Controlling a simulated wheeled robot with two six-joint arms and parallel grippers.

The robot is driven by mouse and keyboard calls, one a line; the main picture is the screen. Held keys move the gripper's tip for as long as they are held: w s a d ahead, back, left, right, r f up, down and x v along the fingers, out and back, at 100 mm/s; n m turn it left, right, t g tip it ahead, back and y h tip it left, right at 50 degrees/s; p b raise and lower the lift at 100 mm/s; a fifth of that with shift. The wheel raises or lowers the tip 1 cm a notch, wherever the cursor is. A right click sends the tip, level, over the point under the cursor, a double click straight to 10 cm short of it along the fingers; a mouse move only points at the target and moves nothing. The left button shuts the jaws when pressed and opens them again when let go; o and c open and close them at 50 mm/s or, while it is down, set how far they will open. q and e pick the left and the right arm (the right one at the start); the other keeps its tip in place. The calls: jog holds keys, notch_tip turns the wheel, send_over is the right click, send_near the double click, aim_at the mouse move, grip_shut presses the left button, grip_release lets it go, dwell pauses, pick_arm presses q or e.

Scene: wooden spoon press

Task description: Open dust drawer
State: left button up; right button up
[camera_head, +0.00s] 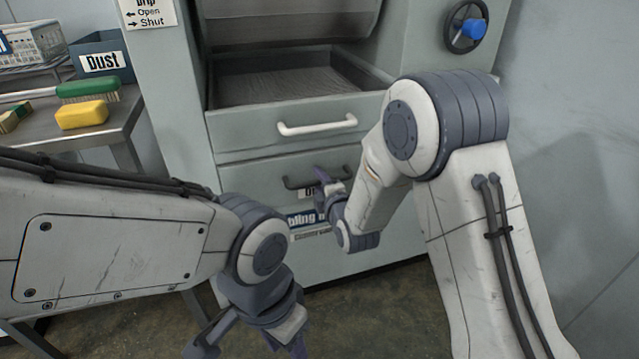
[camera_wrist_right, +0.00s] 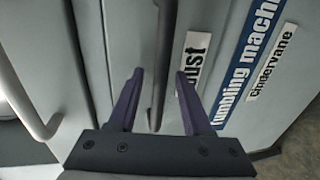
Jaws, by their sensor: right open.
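The dust drawer (camera_head: 235,176) is the lower grey drawer of the machine and looks shut. Its dark bar handle (camera_head: 300,183) is partly hidden by my right gripper (camera_head: 328,190). In the right wrist view the dark handle (camera_wrist_right: 163,60) lies between the two open purple fingers of my right gripper (camera_wrist_right: 160,95), with one finger to each side. I cannot tell whether they touch it. The "Dust" label (camera_wrist_right: 193,65) sits beside the handle, partly hidden by a finger. My left gripper (camera_head: 252,342) hangs low at the front, its fingers apart and empty.
Above is an open-topped drawer (camera_head: 240,128) with a white handle (camera_head: 318,126), which also shows in the right wrist view (camera_wrist_right: 40,125).

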grip_shut()
dwell(1.3)
